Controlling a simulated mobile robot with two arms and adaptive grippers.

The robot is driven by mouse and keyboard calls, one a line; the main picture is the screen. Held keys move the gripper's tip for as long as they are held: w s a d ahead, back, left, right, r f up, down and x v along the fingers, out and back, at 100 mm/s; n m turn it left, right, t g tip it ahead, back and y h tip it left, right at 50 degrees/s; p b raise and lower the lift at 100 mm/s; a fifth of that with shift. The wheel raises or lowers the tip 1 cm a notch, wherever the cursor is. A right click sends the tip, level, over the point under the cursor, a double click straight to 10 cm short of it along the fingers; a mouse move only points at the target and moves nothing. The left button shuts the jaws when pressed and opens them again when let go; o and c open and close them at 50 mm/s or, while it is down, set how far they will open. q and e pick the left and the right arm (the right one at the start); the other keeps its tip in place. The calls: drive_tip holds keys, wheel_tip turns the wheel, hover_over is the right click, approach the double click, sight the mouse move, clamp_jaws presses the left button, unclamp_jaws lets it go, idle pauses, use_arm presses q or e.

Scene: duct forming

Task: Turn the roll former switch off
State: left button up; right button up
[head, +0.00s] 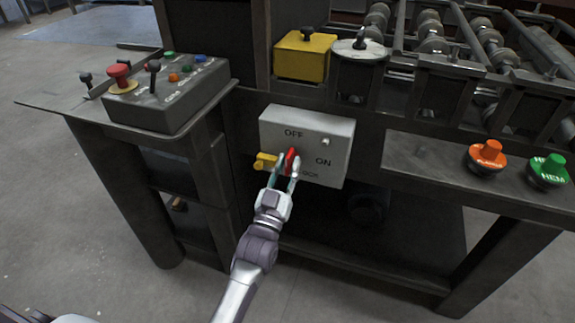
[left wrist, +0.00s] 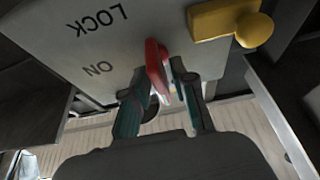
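The switch box (head: 338,142) is a light grey box on the front of the machine frame, lettered OFF at the top, ON at the right and a partly hidden LOCK below. Its red switch handle (head: 291,159) stands out from the face, below the OFF lettering. My left gripper (head: 285,168) is at the box, with one finger on each side of the handle. In the left wrist view the red handle (left wrist: 156,68) lies between the spread fingers, with a gap towards the right finger. Whether the left finger touches it is unclear. My right gripper is not in view.
A yellow knob (head: 265,161) sticks out at the box's left, close to my left gripper. A control panel (head: 165,95) with a red button stands at left. Orange (head: 487,155) and green (head: 548,170) knobs sit on the ledge at right. Rollers lie behind.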

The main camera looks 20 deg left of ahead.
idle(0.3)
use_arm(q)
drive_tip(key=v, duration=1.2)
